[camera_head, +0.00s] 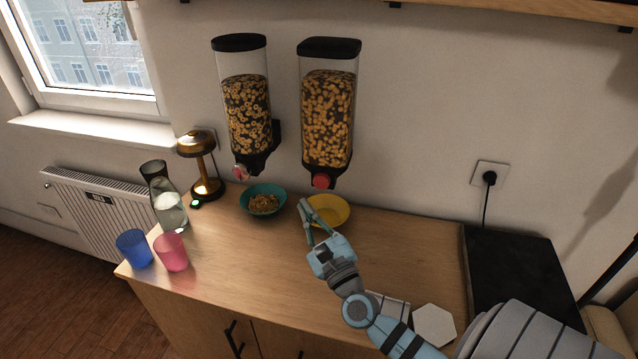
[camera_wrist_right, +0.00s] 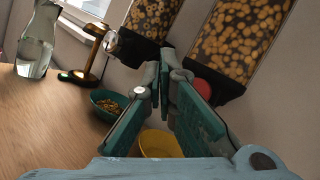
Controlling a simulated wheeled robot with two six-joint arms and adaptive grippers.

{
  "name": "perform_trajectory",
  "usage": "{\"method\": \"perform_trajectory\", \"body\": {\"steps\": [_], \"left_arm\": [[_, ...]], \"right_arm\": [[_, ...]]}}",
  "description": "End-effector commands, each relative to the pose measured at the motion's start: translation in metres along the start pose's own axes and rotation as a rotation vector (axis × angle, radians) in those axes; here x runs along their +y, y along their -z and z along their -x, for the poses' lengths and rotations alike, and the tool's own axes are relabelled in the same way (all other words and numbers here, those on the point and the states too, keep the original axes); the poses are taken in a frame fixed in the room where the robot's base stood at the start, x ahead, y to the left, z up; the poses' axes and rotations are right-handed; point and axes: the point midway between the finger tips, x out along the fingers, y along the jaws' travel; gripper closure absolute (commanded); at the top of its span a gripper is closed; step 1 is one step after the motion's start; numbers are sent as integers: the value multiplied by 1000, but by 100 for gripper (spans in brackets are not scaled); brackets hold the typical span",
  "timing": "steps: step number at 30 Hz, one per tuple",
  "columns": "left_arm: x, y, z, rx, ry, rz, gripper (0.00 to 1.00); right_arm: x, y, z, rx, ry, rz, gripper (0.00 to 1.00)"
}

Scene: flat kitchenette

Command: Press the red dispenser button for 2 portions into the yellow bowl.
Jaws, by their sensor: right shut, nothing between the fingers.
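The button also shows in the right wrist view (camera_wrist_right: 202,87), partly behind a finger. The yellow bowl (camera_head: 334,207) stands on the counter below this dispenser; the part of it that shows looks empty. My right gripper (camera_head: 302,204) is shut and empty, in front of the yellow bowl's left side in the head view, below and left of the red button. My left gripper is not in view.
A second dispenser (camera_head: 247,105) with a pinkish button (camera_head: 239,173) hangs to the left, above a teal bowl (camera_head: 263,199) holding cereal. A brass lamp (camera_head: 203,167), a glass carafe (camera_head: 168,207), a blue cup (camera_head: 134,248) and a pink cup (camera_head: 171,251) stand left. A black hob (camera_head: 515,275) is right.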

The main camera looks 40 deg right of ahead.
Motion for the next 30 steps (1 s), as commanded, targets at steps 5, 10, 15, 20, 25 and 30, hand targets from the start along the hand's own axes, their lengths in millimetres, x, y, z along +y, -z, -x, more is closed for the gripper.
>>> {"method": "perform_trajectory", "body": {"steps": [5,10,15,20,25,30], "left_arm": [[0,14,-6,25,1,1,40],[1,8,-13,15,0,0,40],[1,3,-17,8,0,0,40],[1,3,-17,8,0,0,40],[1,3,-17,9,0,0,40],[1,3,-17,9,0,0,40]], "right_arm": [[-14,14,-19,-2,1,3,100],[-25,27,-34,-1,1,2,100],[-33,34,-44,0,2,0,100],[-35,34,-47,0,3,-2,100],[-35,34,-47,0,3,-2,100],[-35,34,-47,0,3,-2,100]]}}
